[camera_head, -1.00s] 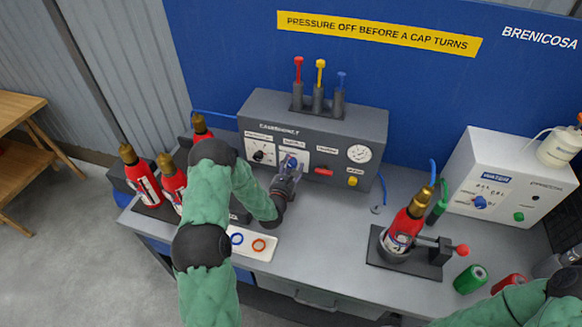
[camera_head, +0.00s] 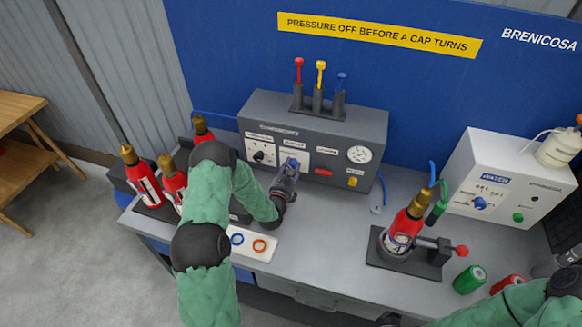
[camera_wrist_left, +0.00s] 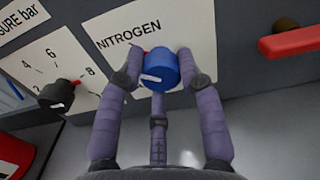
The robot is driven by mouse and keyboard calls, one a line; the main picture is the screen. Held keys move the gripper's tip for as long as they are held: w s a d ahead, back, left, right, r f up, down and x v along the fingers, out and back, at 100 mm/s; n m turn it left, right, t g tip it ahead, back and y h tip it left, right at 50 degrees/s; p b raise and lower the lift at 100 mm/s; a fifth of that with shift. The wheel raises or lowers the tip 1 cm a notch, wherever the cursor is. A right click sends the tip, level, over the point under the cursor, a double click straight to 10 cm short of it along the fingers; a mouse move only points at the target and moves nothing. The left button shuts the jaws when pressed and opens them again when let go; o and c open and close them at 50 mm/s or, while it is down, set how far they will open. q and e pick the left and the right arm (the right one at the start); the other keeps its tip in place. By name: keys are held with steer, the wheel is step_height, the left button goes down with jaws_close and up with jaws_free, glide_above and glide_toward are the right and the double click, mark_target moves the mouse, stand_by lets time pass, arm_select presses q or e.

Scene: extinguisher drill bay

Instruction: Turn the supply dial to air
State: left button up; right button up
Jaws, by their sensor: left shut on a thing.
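The supply dial (camera_head: 291,160) is a blue knob on a white plate on the front of the grey panel box (camera_head: 225,130). In the left wrist view the dial (camera_wrist_left: 162,68) has a white pointer mark toward the lower left, and the plate above it reads NITROGEN. A bit of red shows behind the knob; any air marking is hidden. My left gripper (camera_wrist_left: 163,76) is shut on the dial, one finger on each side. It also shows in the head view (camera_head: 289,167).
A black knob (camera_wrist_left: 62,94) with a number scale sits left of the dial and a red lever (camera_wrist_left: 292,40) to its right. Red extinguishers (camera_head: 146,184) stand left of my left arm. Another extinguisher (camera_head: 402,236) stands in a stand on the right. A small tray (camera_head: 262,254) with rings lies below.

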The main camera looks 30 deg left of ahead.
arm_select(q)
steer(key=n, duration=0.2)
steer(key=n+p, duration=0.1)
steer(key=n, duration=0.1)
steer(key=shift+w+a+r, duration=0.1)
steer(key=shift+a+r, duration=0.05)
steer(key=shift+r, duration=0.2)
steer(key=n+p, duration=0.1)
steer(key=n, duration=0.3)
steer(key=shift+a, duration=0.1)
steer(key=n, duration=0.4)
steer(key=shift+a+n+p, duration=0.1)
steer(key=shift+n+p, duration=0.2)
steer(key=shift+p, duration=0.1)
steer(key=shift+n, duration=1.6)
steer(key=shift+a+n, duration=0.1)
steer(key=shift+n, duration=0.2)
steer(key=o, duration=1.1)
steer(key=shift+a+f, duration=0.1)
steer(key=shift+f, duration=0.15)
steer(key=shift+d+f, duration=0.1)
steer(key=shift+d, duration=0.15)
